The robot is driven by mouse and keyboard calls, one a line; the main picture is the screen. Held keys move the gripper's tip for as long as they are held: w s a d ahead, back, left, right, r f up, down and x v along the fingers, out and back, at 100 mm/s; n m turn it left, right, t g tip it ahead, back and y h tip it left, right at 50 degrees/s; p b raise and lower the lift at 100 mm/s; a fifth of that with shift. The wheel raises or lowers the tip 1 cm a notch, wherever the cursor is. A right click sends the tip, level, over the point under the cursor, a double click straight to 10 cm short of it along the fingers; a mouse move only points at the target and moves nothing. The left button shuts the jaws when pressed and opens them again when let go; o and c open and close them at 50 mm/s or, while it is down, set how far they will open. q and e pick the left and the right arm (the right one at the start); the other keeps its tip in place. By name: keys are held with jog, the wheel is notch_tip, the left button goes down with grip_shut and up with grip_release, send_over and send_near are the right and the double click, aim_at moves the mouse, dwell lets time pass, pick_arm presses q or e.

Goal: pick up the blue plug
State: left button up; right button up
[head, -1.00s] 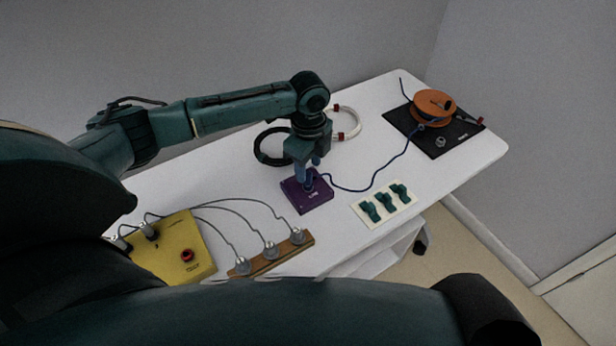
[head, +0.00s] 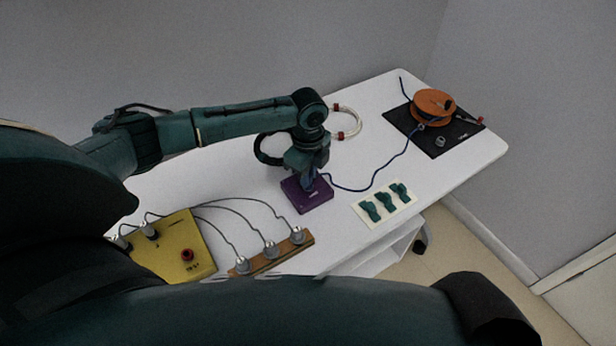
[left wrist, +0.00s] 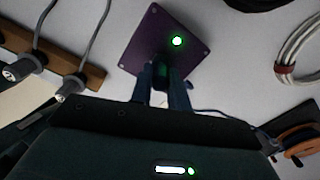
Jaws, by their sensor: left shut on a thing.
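My left gripper (head: 309,181) points down over the purple box (head: 321,205) and is shut on the blue plug. In the left wrist view the fingers (left wrist: 164,82) close around a dark piece, the plug (left wrist: 163,72), at the box's near side. The fingers hide most of the plug, and I cannot tell whether it still sits in the box. A blue cable (head: 350,189) runs from the plug to the black mat at the right. A green light (left wrist: 177,41) glows on the purple box (left wrist: 150,35). My right gripper is not in view.
A yellow box (head: 205,262) and a wooden strip (head: 262,264) with grey plugs stand front left. A card (head: 376,219) with several green pieces lies right of the purple box. An orange reel (head: 425,98) is on the black mat (head: 445,143). Black and white (head: 352,113) coils lie behind.

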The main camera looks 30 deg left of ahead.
pick_arm(q)
grip_shut()
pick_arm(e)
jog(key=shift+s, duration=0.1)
pick_arm(q)
jog(key=shift+r, duration=0.35)
notch_tip(320, 180, up, 9)
jog(key=shift+r, duration=0.2)
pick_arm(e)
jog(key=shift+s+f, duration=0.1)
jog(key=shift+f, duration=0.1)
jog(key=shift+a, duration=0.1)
